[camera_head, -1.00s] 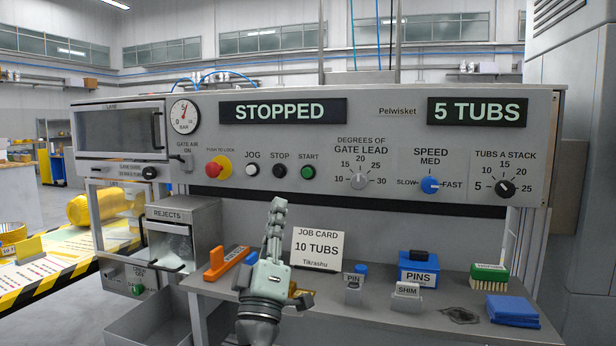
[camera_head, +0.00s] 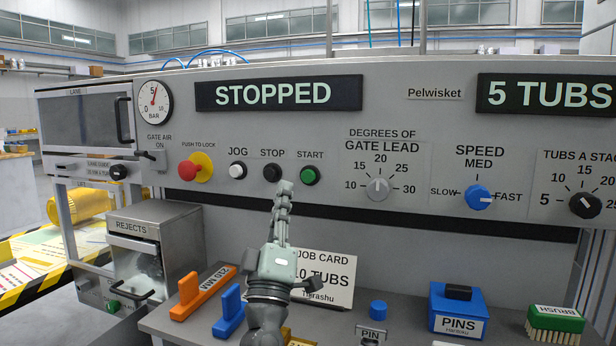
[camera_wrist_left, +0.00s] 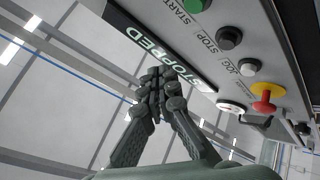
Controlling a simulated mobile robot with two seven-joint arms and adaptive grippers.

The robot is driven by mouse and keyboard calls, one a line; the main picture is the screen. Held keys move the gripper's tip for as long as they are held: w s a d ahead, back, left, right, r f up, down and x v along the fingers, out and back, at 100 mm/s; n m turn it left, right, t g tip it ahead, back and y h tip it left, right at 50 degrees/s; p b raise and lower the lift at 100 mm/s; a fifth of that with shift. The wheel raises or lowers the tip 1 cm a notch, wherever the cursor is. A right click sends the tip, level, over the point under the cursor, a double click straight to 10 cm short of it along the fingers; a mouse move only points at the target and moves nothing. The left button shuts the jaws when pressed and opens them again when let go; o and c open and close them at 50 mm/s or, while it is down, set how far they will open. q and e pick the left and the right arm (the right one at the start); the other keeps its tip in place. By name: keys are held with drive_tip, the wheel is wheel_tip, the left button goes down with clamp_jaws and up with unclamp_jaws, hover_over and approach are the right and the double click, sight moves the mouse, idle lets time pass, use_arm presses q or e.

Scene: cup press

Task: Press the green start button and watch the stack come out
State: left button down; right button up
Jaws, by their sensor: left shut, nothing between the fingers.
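The green START button (camera_head: 309,175) sits on the grey panel, right of the black STOP button (camera_head: 272,173). The display (camera_head: 280,93) reads STOPPED. A second display (camera_head: 550,94) reads 5 TUBS. My left gripper (camera_head: 284,187) is shut and empty, pointing up, with its tips just below and left of the green button in the head view. I cannot tell how far they are from the panel. In the left wrist view the closed fingers (camera_wrist_left: 160,75) show, and the green button (camera_wrist_left: 195,5) is cut by the top edge. My right gripper is not in view.
The job card (camera_head: 325,280) reads 10 TUBS and stands on the shelf behind my gripper. A white JOG button (camera_head: 237,171) and red push-to-lock button (camera_head: 188,170) are to the left. The tubs-a-stack knob (camera_head: 585,205) is far right. Orange and blue blocks lie on the shelf.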

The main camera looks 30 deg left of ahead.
sight(308, 177)
use_arm(q)
drive_tip(key=shift+w+a+b, duration=0.35)
drive_tip(key=shift+w+b, duration=0.05)
drive_tip(key=shift+w, duration=1.05)
drive_tip(key=shift+w+a+b, duration=0.35)
drive_tip(key=shift+w+b, duration=0.05)
drive_tip(key=shift+w, duration=1.05)
drive_tip(key=shift+w+a+b, duration=0.35)
drive_tip(key=shift+w+b, duration=0.05)
drive_tip(key=shift+w, duration=1.05)
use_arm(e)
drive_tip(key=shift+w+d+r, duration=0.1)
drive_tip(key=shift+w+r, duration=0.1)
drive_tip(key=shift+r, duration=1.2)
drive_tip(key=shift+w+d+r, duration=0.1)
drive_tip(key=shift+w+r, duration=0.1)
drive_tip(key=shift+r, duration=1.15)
use_arm(q)
drive_tip(key=shift+w+a, duration=0.1)
drive_tip(key=shift+w, duration=0.3)
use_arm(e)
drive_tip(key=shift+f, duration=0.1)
